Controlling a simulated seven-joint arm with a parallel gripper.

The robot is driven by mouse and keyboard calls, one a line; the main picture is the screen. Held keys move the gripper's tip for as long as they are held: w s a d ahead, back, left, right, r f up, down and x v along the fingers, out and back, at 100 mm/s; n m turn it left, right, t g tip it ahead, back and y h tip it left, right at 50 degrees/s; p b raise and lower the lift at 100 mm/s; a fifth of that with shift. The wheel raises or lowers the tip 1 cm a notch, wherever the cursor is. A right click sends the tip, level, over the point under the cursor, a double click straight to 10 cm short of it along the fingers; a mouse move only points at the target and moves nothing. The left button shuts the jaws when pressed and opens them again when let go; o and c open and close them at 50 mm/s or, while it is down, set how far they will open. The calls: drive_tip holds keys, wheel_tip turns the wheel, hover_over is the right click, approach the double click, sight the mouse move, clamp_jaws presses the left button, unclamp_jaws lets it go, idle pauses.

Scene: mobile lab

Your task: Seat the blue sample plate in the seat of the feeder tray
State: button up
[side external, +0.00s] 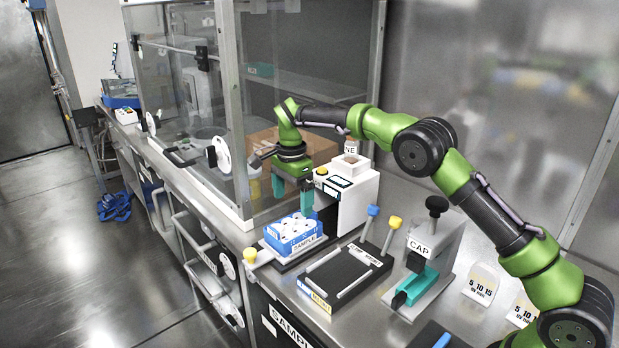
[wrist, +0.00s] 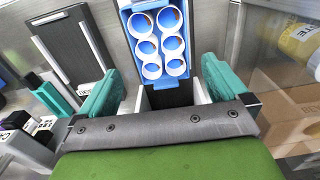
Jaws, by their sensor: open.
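The blue sample plate (side external: 290,231) holds several white round cups and sits on a low dark base beside the white instrument. In the wrist view the plate (wrist: 136,47) shows at top centre, beyond the fingers. A black tray (side external: 360,275) with two pale rails lies to its right, its bed empty; it also shows in the wrist view (wrist: 70,48) at upper left. I cannot read its label well enough to confirm it as the feeder tray. My gripper (side external: 293,200) hangs fingers-down over the plate's rear part. Its teal fingers (wrist: 160,70) are apart, with nothing gripped between them.
The white instrument (side external: 352,192) stands close behind the plate. The CAP device (side external: 424,262) stands right of the black tray. Yellow and blue knobs (side external: 373,210) rise around the tray. A glass enclosure (side external: 243,120) is at left, with a cardboard box (wrist: 282,110) near the right finger.

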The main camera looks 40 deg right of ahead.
drive_tip(key=s+d+r+n+t+y, duration=0.1)
drive_tip(key=s+r+n+t+y, duration=0.15)
drive_tip(key=s+r+n, duration=0.9)
drive_tip(key=s+a+n+t, duration=0.1)
drive_tip(key=s+t, duration=0.3)
drive_tip(key=s, duration=1.8)
drive_tip(key=shift+a+r+n+t, duration=0.15)
drive_tip(key=shift+r+n+t, duration=0.2)
drive_tip(key=shift+n, duration=0.4)
drive_tip(key=shift+h, duration=0.25)
